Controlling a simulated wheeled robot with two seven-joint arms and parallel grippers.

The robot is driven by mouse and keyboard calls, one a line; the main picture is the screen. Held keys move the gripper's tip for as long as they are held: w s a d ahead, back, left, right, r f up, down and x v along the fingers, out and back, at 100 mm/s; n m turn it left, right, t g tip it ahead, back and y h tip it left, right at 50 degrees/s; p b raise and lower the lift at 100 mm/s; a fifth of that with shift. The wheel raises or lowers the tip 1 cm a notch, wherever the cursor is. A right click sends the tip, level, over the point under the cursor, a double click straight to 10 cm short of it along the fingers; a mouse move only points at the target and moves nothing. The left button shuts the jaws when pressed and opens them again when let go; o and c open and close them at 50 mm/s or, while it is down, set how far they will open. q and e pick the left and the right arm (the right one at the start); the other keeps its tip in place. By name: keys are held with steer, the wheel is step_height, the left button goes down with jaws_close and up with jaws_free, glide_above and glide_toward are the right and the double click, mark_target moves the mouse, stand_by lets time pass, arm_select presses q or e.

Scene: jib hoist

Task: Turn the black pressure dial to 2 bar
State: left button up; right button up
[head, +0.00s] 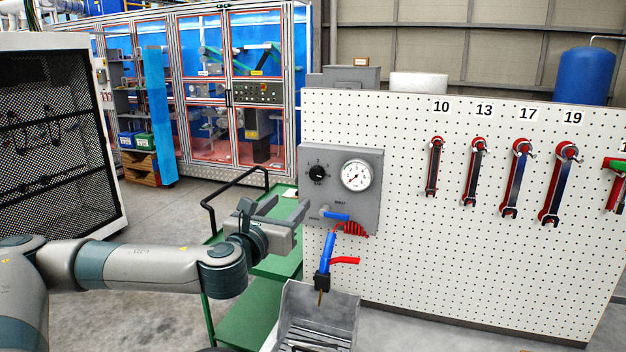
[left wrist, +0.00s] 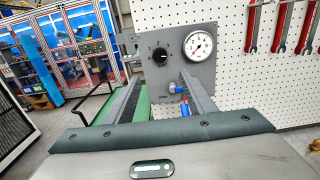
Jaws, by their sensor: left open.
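The black pressure dial (head: 318,173) sits at the upper left of a grey panel (head: 367,212) on the pegboard. It also shows in the left wrist view (left wrist: 160,55). A round white gauge (head: 356,175) is right of the dial; its reading is too small to tell. My left gripper (head: 290,205) is open and empty, in front of the panel and lower left of the dial, apart from it. In the left wrist view its two fingers point toward the panel, with the dial beyond and between them. My right gripper is not in view.
A blue-handled valve (head: 336,216) and a blue air gun (head: 328,250) with a red coiled hose are below the dial. A green cart (head: 235,315) stands below my left arm. A grey metal bin (head: 340,305) is below the panel. Wrenches (head: 475,172) hang at right.

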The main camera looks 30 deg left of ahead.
arm_select(q)
steer(key=shift+w, duration=0.1)
steer(key=p, duration=0.7)
glide_toward(316, 176)
steer(key=x, duration=0.6)
steer(key=shift+w+a+r, duration=0.1)
steer(key=shift+w+a, duration=0.05)
steer(key=shift+a, duration=0.05)
steer(key=shift+x, duration=0.85)
steer(key=c, duration=1)
steer(key=shift+c, duration=0.2)
steer(key=shift+n, duration=0.3)
